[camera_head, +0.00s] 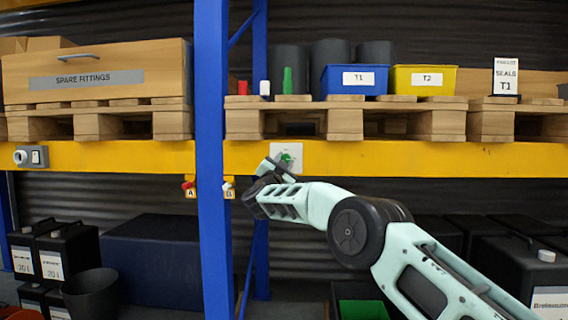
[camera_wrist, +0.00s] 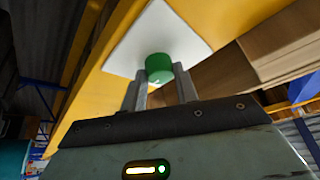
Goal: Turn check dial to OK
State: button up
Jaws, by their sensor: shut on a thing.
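The check dial is a green round knob (camera_wrist: 159,66) on a white square plate (camera_wrist: 180,32), fixed to the yellow beam of the rack. In the head view, bits of the green knob (camera_head: 289,157) show on its plate (camera_head: 313,156), partly hidden by my gripper (camera_head: 280,167). In the wrist view, the fingers of my gripper (camera_wrist: 160,80) are shut on the knob, one at each side. The dial's markings and pointer cannot be read in either view.
A blue T1 bin (camera_head: 354,80), a yellow T2 bin (camera_head: 424,79) and red, white and green small items stand on the pallet above. Small switches A (camera_head: 189,188) and B (camera_head: 229,188) hang left of my gripper by the blue upright (camera_head: 211,120).

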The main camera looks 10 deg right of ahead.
jog(key=o, duration=1)
jog(key=shift+s, duration=0.1)
jog(key=b+v, duration=0.4)
jog(key=v, duration=1.3)
jog(key=shift+a+f+b, duration=0.1)
jog(key=shift+b, duration=0.25)
